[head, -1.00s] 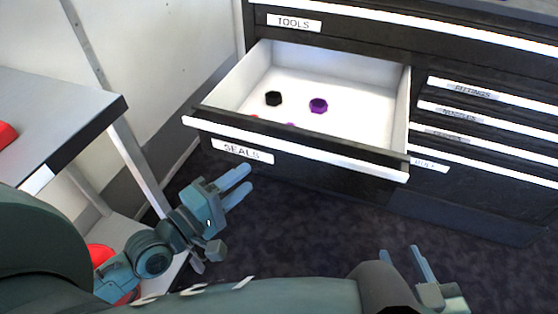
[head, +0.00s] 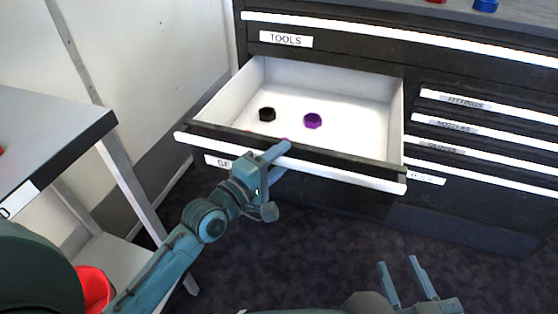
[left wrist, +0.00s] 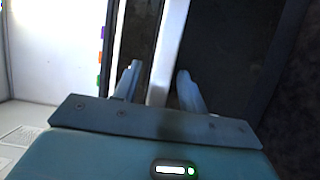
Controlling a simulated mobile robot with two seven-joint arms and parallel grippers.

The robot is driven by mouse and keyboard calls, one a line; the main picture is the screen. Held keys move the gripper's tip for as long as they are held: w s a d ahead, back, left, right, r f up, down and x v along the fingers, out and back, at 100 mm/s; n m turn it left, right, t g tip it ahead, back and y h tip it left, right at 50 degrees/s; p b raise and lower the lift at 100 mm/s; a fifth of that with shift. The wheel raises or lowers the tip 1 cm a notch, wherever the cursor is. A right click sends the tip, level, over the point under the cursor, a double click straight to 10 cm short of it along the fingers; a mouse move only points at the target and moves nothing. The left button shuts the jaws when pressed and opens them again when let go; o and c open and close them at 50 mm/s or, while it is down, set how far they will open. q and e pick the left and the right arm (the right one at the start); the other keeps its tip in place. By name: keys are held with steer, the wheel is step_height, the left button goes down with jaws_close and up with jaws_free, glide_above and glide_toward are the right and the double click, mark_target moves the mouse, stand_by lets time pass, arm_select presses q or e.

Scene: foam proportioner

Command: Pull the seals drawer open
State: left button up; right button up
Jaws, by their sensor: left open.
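The seals drawer (head: 350,156) stands pulled well out of the dark cabinet, its white interior showing. Its label (head: 216,162) is partly hidden behind my left gripper (head: 283,158). A pale handle rail (head: 345,178) runs along the drawer front. My left gripper is open at the front; in the left wrist view its fingers (left wrist: 160,86) lie on either side of the pale rail (left wrist: 168,50), with no visible grip on it. A black nut (head: 267,114) and a purple nut (head: 313,121) lie inside. My right gripper (head: 398,266) is open and empty, low over the floor.
The closed tools drawer (head: 350,50) is above. Several narrow closed drawers (head: 470,125) are at the right. A grey table (head: 50,135) stands at the left. A blue part (head: 486,5) sits on the cabinet top. Dark floor (head: 320,235) lies clear before the cabinet.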

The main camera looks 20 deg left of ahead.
arm_select(q)
jaws_close()
stand_by(0.5)
